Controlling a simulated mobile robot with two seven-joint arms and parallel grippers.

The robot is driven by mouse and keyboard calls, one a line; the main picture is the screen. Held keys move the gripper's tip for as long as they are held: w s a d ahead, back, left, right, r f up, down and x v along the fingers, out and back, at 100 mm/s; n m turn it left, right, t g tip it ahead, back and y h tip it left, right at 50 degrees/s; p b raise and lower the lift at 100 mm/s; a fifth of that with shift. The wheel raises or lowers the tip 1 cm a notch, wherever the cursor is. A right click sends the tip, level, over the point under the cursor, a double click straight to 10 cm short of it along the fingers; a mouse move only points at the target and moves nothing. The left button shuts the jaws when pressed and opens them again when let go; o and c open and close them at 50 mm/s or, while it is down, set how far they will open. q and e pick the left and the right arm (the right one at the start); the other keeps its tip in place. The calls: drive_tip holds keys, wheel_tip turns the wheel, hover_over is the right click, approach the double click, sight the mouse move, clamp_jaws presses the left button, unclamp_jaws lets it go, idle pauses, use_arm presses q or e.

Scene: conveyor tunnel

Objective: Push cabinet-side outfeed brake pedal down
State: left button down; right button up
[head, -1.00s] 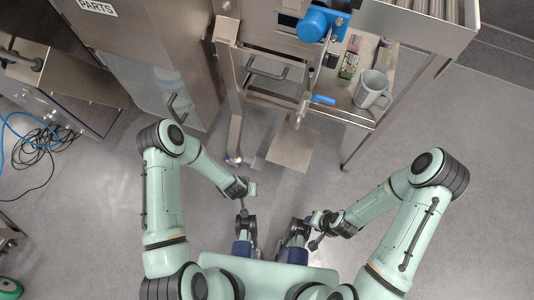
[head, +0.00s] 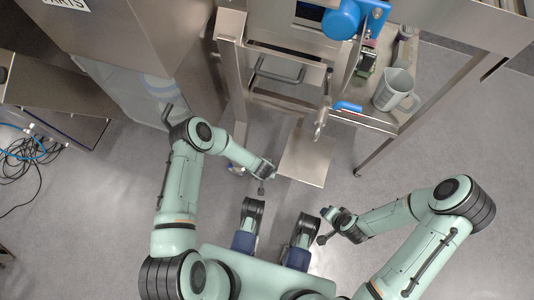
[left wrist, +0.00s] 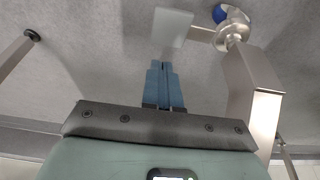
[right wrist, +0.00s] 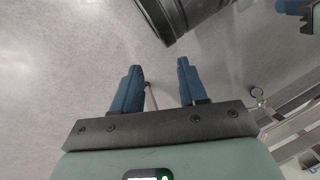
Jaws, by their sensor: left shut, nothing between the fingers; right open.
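The pedal, a small pale plate (left wrist: 172,25) on a short bar, stands beside the foot of a steel leg in the left wrist view. In the head view my left arm mostly hides it. My left gripper (left wrist: 165,68) is shut and empty. Its blue fingertips point at the near edge of the plate; I cannot tell whether they touch. In the head view the left gripper (head: 267,171) is low by the frame's left leg. My right gripper (right wrist: 155,80) is open and empty over bare floor; it also shows in the head view (head: 327,213).
A steel cabinet (head: 135,65) stands at the left of the conveyor frame. A larger steel plate (head: 306,155) lies low at the frame's front. Cables (head: 30,155) lie on the floor at far left. Floor at right is clear.

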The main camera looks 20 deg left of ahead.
use_arm(q)
drive_tip(key=b+x, duration=0.1)
drive_tip(key=x, duration=0.3)
drive_tip(key=shift+s+f, duration=0.1)
drive_tip(key=shift+f, duration=0.25)
drive_tip(key=x, duration=0.1)
drive_tip(key=b+x, duration=0.1)
drive_tip(key=x, duration=0.1)
drive_tip(key=b+x, duration=0.1)
drive_tip(key=shift+s+f, duration=0.15)
drive_tip(key=shift+f, duration=0.35)
drive_tip(key=shift+f+b, duration=0.3)
drive_tip(key=shift+f, duration=0.1)
use_arm(e)
drive_tip(key=s+d+f+g, duration=0.1)
drive_tip(key=s+f+g, duration=0.1)
drive_tip(key=s+f, duration=0.3)
drive_tip(key=shift+d+f+m, duration=0.3)
drive_tip(key=shift+f, duration=0.55)
use_arm(q)
drive_tip(key=shift+a, duration=0.1)
